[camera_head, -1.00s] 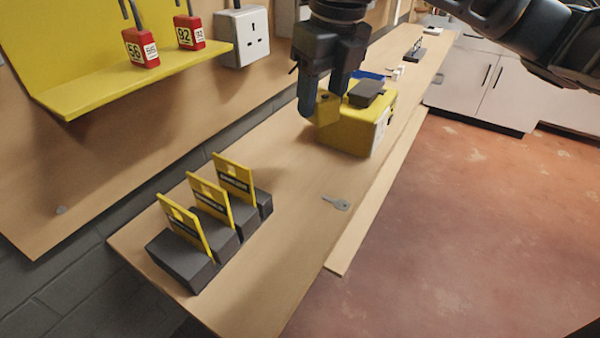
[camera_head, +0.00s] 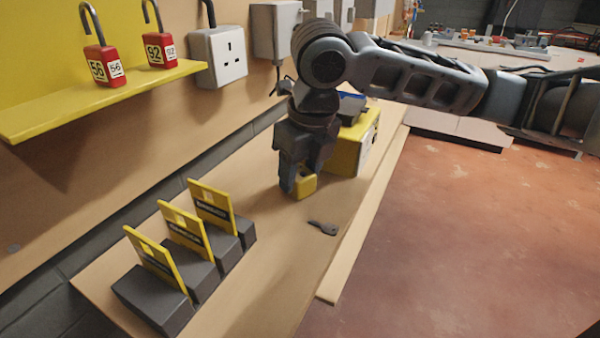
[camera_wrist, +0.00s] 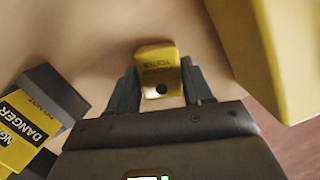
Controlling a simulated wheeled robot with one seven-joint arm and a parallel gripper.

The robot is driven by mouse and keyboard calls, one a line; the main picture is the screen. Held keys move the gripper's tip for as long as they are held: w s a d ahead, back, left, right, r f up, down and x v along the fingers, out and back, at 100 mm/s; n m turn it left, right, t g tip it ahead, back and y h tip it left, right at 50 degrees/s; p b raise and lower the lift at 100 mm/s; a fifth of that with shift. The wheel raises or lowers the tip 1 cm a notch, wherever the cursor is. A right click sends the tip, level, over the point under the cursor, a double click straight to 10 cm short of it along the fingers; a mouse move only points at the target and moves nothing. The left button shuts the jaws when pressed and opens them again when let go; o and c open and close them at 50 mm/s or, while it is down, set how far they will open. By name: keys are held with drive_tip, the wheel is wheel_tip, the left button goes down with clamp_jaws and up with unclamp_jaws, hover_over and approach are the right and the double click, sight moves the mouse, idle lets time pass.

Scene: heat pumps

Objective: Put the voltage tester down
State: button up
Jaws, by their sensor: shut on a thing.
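My gripper (camera_head: 299,182) points down over the wooden bench (camera_head: 250,265), shut on the yellow voltage tester (camera_head: 306,187). In the wrist view the tester (camera_wrist: 157,70) sits between the two fingers, with dark lettering and a round dark hole on its face. Its lower end is at or very close to the bench top; I cannot tell whether it touches. My fingers hide part of it.
A yellow box (camera_head: 347,155) stands just behind and right of my gripper. A grey key (camera_head: 323,228) lies in front. Several dark blocks with yellow danger tags (camera_head: 180,232) stand front left.

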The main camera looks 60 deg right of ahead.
drive_tip(key=o, duration=1.2)
drive_tip(key=shift+f, duration=0.1)
drive_tip(key=shift+c, duration=0.2)
wheel_tip(320, 180, up, 12)
drive_tip(key=s+p, duration=0.1)
drive_tip(key=s, duration=0.1)
drive_tip(key=shift+a, duration=0.45)
drive_tip(key=shift+s+f, duration=0.1)
